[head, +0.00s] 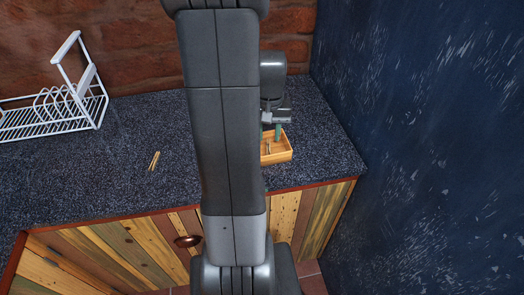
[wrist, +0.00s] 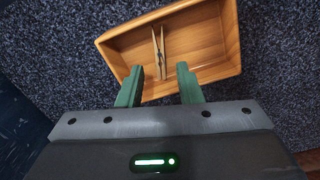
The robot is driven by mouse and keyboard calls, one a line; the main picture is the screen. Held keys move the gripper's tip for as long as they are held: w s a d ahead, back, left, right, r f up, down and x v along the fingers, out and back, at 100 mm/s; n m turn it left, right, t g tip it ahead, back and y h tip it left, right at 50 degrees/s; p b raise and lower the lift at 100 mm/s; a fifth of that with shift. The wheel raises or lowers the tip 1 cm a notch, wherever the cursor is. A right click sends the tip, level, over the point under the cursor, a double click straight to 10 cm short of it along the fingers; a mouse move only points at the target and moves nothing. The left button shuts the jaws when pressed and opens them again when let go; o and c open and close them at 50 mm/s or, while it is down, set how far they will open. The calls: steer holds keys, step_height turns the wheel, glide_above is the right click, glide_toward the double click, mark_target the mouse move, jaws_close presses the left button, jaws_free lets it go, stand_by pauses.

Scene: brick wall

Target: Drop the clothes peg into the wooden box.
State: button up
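The wooden box (head: 279,157) stands on the dark speckled counter, right of my arm, which hides its left part. In the wrist view the open-topped box (wrist: 205,80) shows with a wooden clothes peg (wrist: 163,50) lying inside on its floor. My gripper (wrist: 160,83) is over the near wall of the box, its two green fingers spread apart with nothing held between them. In the head view my gripper (head: 270,134) is above the box. Another small wooden item, like a peg (head: 154,161), lies on the counter left of my arm.
A white wire dish rack (head: 58,110) stands at the back left of the counter. A brick wall is behind and a dark blue wall (head: 420,130) closes the right side. The counter between rack and box is mostly clear.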

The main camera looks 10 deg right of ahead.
step_height(320, 180, up, 14)
stand_by(0.7)
steer(key=shift+f, duration=0.2)
step_height(320, 180, down, 13)
steer(key=shift+r, duration=0.1)
steer(key=shift+p, duration=0.45)
step_height(320, 180, up, 4)
steer(key=p, duration=0.3)
steer(key=shift+r, duration=0.25)
